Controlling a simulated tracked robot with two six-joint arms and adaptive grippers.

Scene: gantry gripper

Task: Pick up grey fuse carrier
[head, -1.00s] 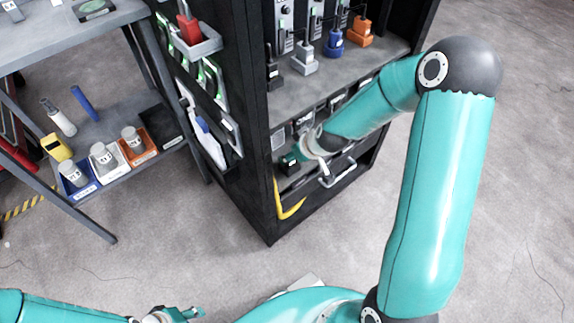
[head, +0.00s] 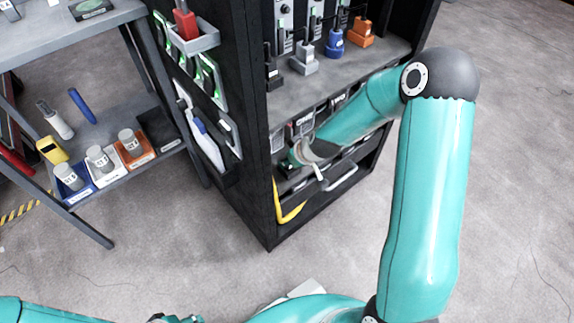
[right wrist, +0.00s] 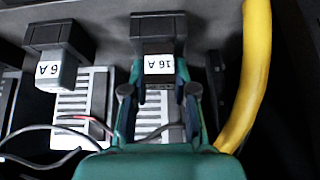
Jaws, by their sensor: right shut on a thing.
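In the right wrist view, a fuse carrier labelled 16 A (right wrist: 159,65), with a grey front on a black block, sits between the fingers of my right gripper (right wrist: 159,90). The gripper is shut on it. A similar carrier labelled 6 A (right wrist: 57,70) is to its left, apart from the fingers. In the head view, my right gripper (head: 290,162) reaches into the lower opening of the black cabinet, and the carrier there is too small to make out. My left gripper (head: 178,319) is at the bottom edge, cut off, so its opening is unclear.
A yellow tube (right wrist: 246,80) runs close to the right of my right gripper. Loose wires (right wrist: 45,140) lie to its left. The cabinet (head: 250,215) has a shelf above with grey, blue (head: 335,45) and orange blocks.

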